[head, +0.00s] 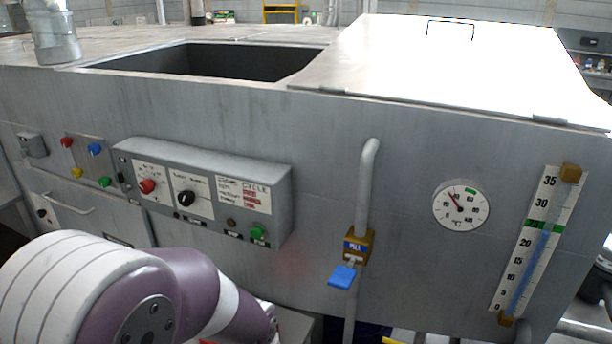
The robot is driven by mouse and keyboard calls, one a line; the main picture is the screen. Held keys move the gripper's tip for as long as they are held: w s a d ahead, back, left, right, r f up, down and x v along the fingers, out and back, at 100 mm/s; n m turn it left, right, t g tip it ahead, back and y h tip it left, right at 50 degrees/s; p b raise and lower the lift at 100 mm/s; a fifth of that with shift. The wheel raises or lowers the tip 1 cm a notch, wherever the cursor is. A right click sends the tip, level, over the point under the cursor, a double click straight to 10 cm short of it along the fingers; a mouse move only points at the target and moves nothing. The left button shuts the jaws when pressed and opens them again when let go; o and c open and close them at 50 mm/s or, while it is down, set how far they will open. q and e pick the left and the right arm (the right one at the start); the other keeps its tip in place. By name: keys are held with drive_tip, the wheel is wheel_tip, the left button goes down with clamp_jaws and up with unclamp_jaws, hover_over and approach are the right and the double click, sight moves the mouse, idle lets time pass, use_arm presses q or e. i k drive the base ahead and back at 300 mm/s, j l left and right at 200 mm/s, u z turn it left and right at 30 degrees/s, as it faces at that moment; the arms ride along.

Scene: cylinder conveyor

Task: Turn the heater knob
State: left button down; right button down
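A grey control box (222,174) is fixed to the front of the metal machine. It carries a red knob (147,186) and a black knob (186,198), each on a white dial plate. The lettering on the plates is too small to read, so I cannot tell which one is the heater knob. A purple and white arm of mine reaches in from the lower left, below the box and apart from both knobs. Neither gripper shows in the head view.
A vertical pipe with a blue-handled valve (343,276) stands right of the box. A round temperature gauge (461,206) and a level scale (537,243) are farther right.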

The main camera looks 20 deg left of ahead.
sight(147, 186)
drive_tip(key=u, duration=1.25)
